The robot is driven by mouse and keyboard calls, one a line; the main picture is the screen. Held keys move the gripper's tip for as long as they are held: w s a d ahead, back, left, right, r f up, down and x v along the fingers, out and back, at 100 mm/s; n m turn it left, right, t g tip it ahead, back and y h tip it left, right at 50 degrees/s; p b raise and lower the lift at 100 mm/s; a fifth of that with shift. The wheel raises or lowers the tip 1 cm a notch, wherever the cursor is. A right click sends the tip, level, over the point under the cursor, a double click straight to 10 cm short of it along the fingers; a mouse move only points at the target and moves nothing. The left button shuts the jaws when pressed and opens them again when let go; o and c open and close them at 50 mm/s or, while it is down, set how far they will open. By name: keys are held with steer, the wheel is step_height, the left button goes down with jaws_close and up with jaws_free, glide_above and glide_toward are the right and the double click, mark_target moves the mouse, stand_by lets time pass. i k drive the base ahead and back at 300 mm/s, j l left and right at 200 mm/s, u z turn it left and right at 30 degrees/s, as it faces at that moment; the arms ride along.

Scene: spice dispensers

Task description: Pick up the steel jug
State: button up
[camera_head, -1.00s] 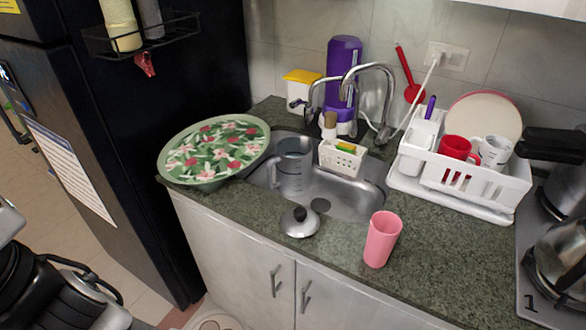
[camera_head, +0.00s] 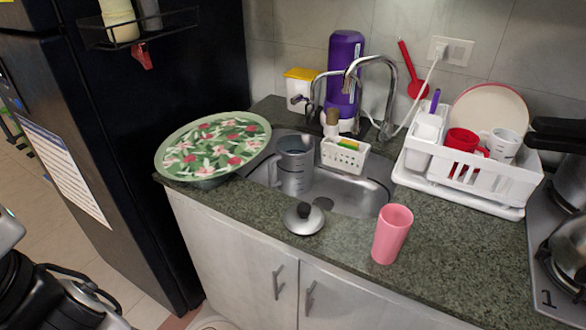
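The steel jug (camera_head: 294,168) stands upright in the left part of the sink (camera_head: 345,196). It is a grey metal cylinder with marks on its side and a handle on its left. Its lower part shows inside the basin, below the counter level. Part of my arm is at the lower left edge of the picture, far from the jug. My gripper's fingers are not in view.
A floral tray (camera_head: 212,146) lies left of the sink and overhangs the counter edge. A pot lid (camera_head: 304,219) and a pink cup (camera_head: 392,234) stand at the front. Taps (camera_head: 372,84) rise behind the sink; a white dish rack (camera_head: 466,168) is right. A sponge basket (camera_head: 344,157) is beside the jug.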

mark_target(294, 156)
steer(key=j+z, duration=0.15)
steer(key=j, duration=0.35)
steer(key=j+z, duration=0.1)
steer(key=j, duration=0.4)
steer(key=j+z, duration=0.15)
steer(key=j, duration=0.35)
steer(key=k+j+z, duration=0.1)
steer(key=j, duration=0.35)
steer(key=j+z, duration=0.15)
steer(key=j, duration=0.35)
steer(key=k+j+z, duration=0.15)
steer(key=j, duration=0.3)
steer(key=k+j+z, duration=0.1)
steer(key=j, duration=0.4)
steer(key=k+j+z, duration=0.15)
steer(key=j, duration=0.3)
steer(key=i, duration=1.45)
